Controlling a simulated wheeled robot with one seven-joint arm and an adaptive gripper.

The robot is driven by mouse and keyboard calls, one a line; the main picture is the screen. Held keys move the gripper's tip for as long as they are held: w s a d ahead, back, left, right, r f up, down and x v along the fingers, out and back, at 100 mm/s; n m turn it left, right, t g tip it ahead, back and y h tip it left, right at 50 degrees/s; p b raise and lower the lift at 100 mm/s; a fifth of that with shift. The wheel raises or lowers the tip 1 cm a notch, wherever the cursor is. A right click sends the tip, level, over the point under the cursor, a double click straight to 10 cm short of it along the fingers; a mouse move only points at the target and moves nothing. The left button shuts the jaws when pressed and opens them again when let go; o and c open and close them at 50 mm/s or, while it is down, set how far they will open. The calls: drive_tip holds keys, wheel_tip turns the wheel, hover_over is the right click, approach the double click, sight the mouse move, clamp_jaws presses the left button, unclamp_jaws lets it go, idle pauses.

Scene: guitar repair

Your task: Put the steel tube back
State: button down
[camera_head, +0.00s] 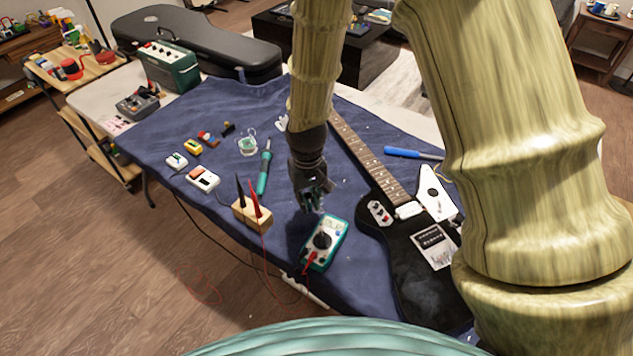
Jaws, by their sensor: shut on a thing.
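My gripper (311,194) hangs over the blue cloth, between the green soldering iron and the guitar, pointing down just above the far end of the multimeter. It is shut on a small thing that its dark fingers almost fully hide. This is probably the steel tube, as I make out no such tube elsewhere, but its shape and tilt cannot be told. A wooden block (252,217) with a black and a red probe upright in it stands to the left of my gripper.
A teal multimeter (323,243) lies just below my gripper. A black electric guitar (415,275) lies on the right. A green soldering iron (264,170), small boxes and a white device (202,177) lie left. The blue cloth (218,130) has bare patches. A black case (195,40) lies behind.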

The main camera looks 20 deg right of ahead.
drive_tip(key=w+d, duration=0.1)
drive_tip(key=w, duration=0.1)
drive_tip(key=w+d+p, duration=0.1)
drive_tip(key=w+d, duration=0.1)
drive_tip(key=w, duration=0.1)
drive_tip(key=w+d+f, duration=0.1)
drive_tip(key=w, duration=0.2)
drive_tip(key=shift+d+f+p, duration=0.1)
drive_tip(key=shift+d+p, duration=0.15)
drive_tip(key=shift+p, duration=0.15)
drive_tip(key=shift+s+f, duration=0.15)
drive_tip(key=shift+s, duration=0.1)
drive_tip(key=shift+f+p, duration=0.6)
drive_tip(key=shift+f, duration=0.85)
drive_tip(key=shift+f, duration=0.1)
drive_tip(key=c, duration=1.3)
unclamp_jaws()
drive_tip(key=shift+r+b, duration=1.3)
drive_tip(key=shift+r, duration=4.8)
